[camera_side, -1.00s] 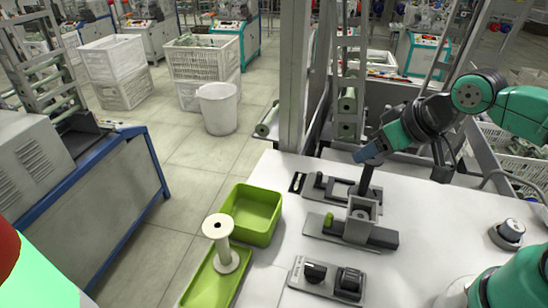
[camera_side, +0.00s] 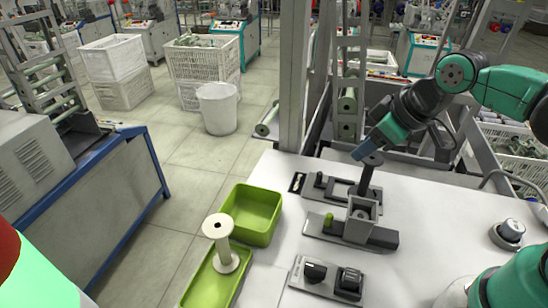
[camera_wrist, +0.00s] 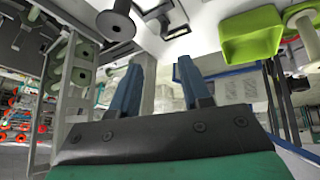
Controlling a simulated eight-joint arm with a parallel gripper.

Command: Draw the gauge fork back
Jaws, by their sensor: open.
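A dark flat frame piece (camera_side: 342,188) lies on the low fixture at the back of the white table; it may be the gauge fork, but I cannot tell for sure. In front of it, a dark post with a round disc top (camera_side: 372,160) rises from a grey block fixture (camera_side: 361,209). My gripper (camera_side: 366,147) is above and just left of the disc, tilted, its blue fingers apart. In the wrist view, my gripper (camera_wrist: 162,68) is open with nothing between its fingers. The dark disc (camera_wrist: 116,25) shows at the upper left there.
A control box with black switches (camera_side: 329,279) sits at the front. A green bin (camera_side: 251,214) and a green tray (camera_side: 212,284) with a white spool (camera_side: 222,243) stand at left. A round grey knob unit (camera_side: 508,233) is at right. A metal upright (camera_side: 294,80) stands behind.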

